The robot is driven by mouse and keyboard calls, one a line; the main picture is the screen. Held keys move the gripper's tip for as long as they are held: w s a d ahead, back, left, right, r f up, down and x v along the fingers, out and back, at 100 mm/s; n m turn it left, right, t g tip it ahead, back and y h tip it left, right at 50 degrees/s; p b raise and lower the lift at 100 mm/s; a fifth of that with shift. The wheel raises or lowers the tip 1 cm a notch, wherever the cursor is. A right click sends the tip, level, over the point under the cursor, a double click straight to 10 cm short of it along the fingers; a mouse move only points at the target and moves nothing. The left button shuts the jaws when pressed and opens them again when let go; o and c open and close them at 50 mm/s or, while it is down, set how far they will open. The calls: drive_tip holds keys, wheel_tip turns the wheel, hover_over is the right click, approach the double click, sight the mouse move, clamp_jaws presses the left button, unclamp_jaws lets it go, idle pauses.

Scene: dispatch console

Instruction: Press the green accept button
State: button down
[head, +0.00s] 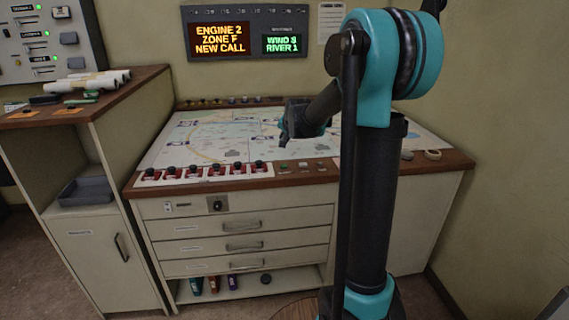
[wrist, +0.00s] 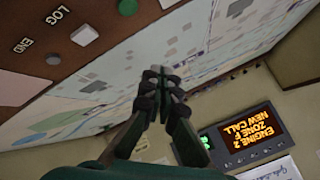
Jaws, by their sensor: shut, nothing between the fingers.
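The green button (head: 283,165) sits on the wooden front edge of the map table, right of the row of red-based pieces. In the wrist view the green button (wrist: 127,7) is at the top edge, and its label is not visible. My gripper (head: 284,138) is shut and empty, above the table and near the button in the head view. In the wrist view its fingertips (wrist: 158,78) are together, apart from the button and over the map.
A pale button (wrist: 84,35) marked LOG and a dark button (wrist: 53,60) marked END are beside the green one. Red-based pieces (head: 216,170) line the table's front left. A lit call display (head: 221,38) hangs on the wall. A tape roll (head: 433,155) lies at the right.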

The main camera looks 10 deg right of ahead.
sight(284, 166)
drive_tip(key=shift+w, duration=0.15)
drive_tip(key=shift+f, duration=4.35)
drive_tip(key=shift+f, duration=0.1)
drive_tip(key=shift+f, duration=0.3)
drive_tip(key=shift+f, duration=0.4)
drive_tip(key=shift+r, duration=0.8)
